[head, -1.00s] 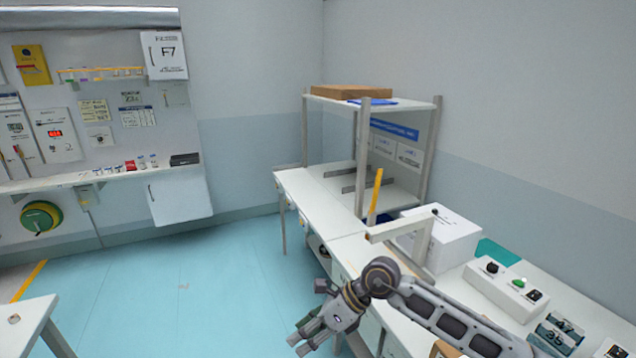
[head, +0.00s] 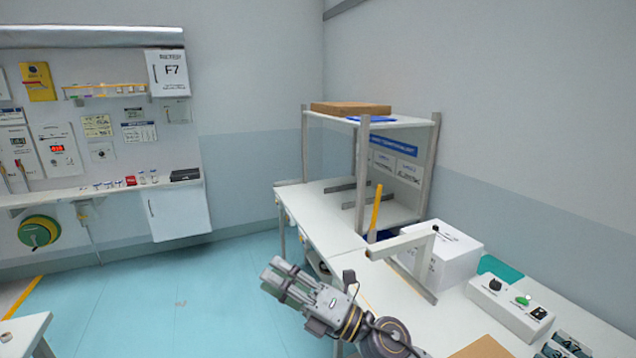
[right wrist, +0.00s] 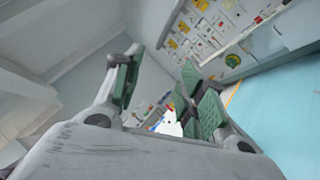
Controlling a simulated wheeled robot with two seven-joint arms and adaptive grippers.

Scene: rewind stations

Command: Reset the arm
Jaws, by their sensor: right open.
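My right gripper (head: 274,279) is in the lower middle of the head view, raised in the air beside the front edge of the white workbench (head: 325,225). Its fingers point up and to the left, over the blue floor. In the right wrist view the green-padded fingers of the right gripper (right wrist: 162,76) are spread apart, with nothing held between them. My right arm (head: 385,338) comes in from the bottom, partly cut off by the frame. My left gripper is not in view.
On the bench stand a white angled bar (head: 403,243), a yellow post (head: 375,212), a white box (head: 452,258), a button box (head: 510,303) and a shelf rack (head: 362,150). A wall panel (head: 85,100) is far left. The floor (head: 180,290) left of the gripper is clear.

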